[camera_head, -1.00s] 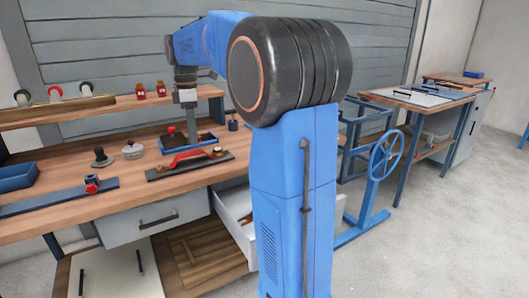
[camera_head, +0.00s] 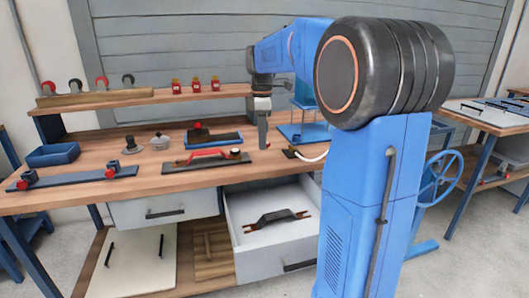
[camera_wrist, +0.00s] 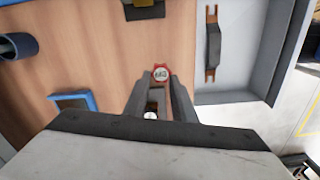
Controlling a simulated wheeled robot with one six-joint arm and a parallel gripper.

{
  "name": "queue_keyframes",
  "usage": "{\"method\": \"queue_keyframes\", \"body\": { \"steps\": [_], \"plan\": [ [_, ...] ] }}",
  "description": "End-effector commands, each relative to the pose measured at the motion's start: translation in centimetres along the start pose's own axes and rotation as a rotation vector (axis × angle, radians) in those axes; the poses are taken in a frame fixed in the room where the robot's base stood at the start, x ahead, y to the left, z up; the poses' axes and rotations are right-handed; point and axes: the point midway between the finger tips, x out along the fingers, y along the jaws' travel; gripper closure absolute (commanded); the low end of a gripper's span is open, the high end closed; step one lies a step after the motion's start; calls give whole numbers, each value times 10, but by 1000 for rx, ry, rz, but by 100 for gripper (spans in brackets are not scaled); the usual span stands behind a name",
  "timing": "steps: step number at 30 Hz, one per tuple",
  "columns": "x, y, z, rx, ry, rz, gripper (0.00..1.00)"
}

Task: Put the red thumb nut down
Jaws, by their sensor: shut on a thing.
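The red thumb nut (camera_wrist: 160,74) shows in the wrist view between the fingertips, with a pale face turned to the camera. My gripper (camera_wrist: 159,84) is shut on it, above the bare wood of the bench (camera_wrist: 100,55). In the head view my gripper (camera_head: 263,137) points down over the bench, right of the blue tray (camera_head: 228,142). I cannot make out the nut there. I cannot tell how high it is above the wood.
An open drawer (camera_head: 238,235) holds a dark handle-shaped part (camera_head: 277,219). A dark plate (camera_head: 178,168) with a red handle (camera_head: 207,154) lies near the front edge. A blue stand (camera_head: 318,132) is behind on the right. Bare wood shows at the front left (camera_head: 165,182).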

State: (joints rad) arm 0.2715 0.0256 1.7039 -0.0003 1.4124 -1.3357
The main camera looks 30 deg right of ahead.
Motion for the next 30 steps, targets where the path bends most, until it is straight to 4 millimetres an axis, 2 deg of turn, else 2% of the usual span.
{"method": "queue_keyframes", "body": {
  "steps": [7, 14, 26, 27, 28, 30],
  "plan": [
    [17, 0, 0, 0, 0, -1, 96],
    [44, 0, 0, 0, 0, -2, 96],
    [48, 0, 0, 0, 0, 0, 96],
    [48, 0, 0, 0, 0, 1, 67],
    [48, 0, 0, 0, 0, 1, 60],
    [48, 0, 0, 0, 0, 1, 57]
  ]
}}
